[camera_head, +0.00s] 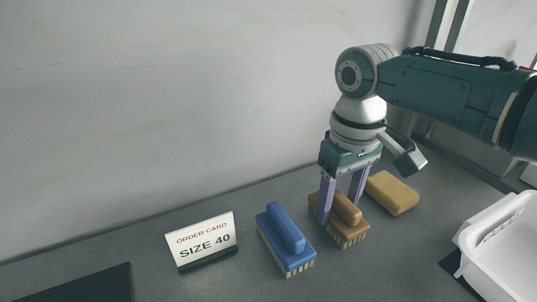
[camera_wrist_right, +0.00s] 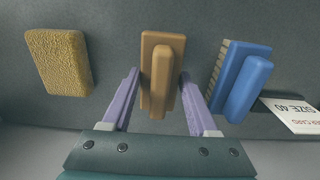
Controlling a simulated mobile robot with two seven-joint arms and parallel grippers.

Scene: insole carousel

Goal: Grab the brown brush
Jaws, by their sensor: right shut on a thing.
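The brown brush (camera_head: 345,228) stands bristles down on the grey counter in the head view, its handle up. My right gripper (camera_head: 340,218) comes down over it from above, with one purple finger on each side. In the right wrist view the brush (camera_wrist_right: 161,50) lies between the two fingers of my right gripper (camera_wrist_right: 158,75). The gripper is shut on the brush, which appears to rest on the counter. The far finger's tip is partly hidden behind the brush in the head view. My left gripper is not in view.
A blue brush (camera_head: 283,240) stands close on the left, and a yellow sponge-like block (camera_head: 392,192) lies on the right. An order card (camera_head: 202,241) reading SIZE 40 stands farther left. A white bin (camera_head: 500,240) is at the right edge. A wall rises behind the counter.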

